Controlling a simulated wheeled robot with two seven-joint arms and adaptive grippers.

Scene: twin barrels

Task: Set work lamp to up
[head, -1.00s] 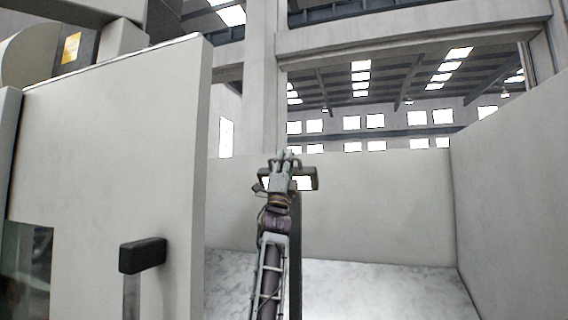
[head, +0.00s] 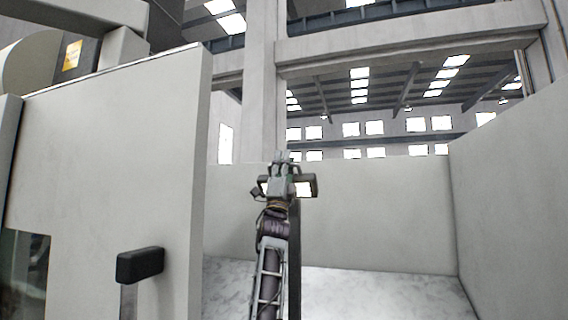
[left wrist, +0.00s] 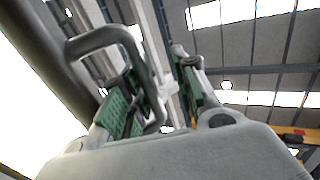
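The work lamp (head: 306,190) stands in the middle of the head view, a small dark-framed head with a bright lit face on a dark upright post. My left gripper (head: 281,157) is in front of the lamp head and hides its left part. In the left wrist view the two green-padded fingers (left wrist: 160,100) stand apart. A grey bent tube (left wrist: 98,38) joins a dark bar at the upper left and runs down between the fingers. It looks like a handle of the lamp. I cannot tell whether the pads touch it. My right gripper is not in view.
A pale cabinet-like panel (head: 110,170) fills the left, with a black-topped lever (head: 140,265) in front of it. Pale low walls (head: 380,215) close off the back and right. The speckled floor (head: 375,293) right of the post looks clear.

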